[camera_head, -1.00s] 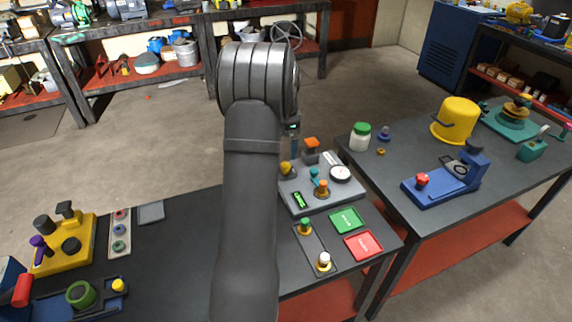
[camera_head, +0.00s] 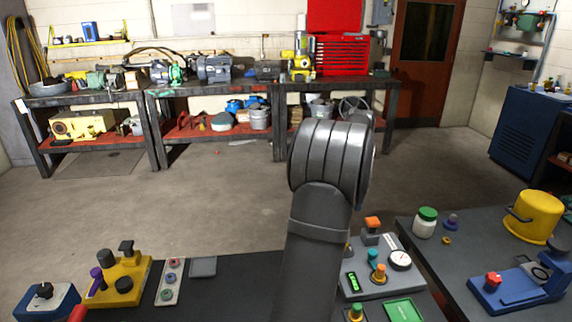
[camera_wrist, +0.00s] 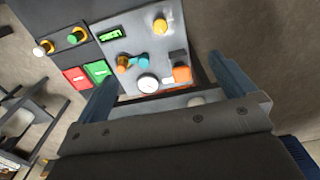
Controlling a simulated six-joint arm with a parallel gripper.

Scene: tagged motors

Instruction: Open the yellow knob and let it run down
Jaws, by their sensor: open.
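The yellow knob (camera_wrist: 160,25) stands on a grey control panel (camera_wrist: 138,38) in the wrist view. In the head view my arm hides most of it, at the left side of the panel (camera_head: 402,279). My gripper (camera_wrist: 162,70) shows two blue fingers, spread apart with nothing between them. The knob lies beyond the fingertips, and no finger touches it. The panel also carries a green display (camera_wrist: 110,33), a white dial gauge (camera_wrist: 148,83), an orange knob (camera_wrist: 123,62), a teal knob (camera_wrist: 142,62) and an orange block-shaped button (camera_wrist: 182,74). In the head view my arm hides the gripper.
Green (camera_wrist: 97,71) and red (camera_wrist: 76,76) plates lie beside the panel. A green-capped jar (camera_head: 425,222) and a yellow bucket (camera_head: 533,217) stand on the right-hand bench. A yellow fixture (camera_head: 125,280) sits at the left. Open floor lies behind the near bench.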

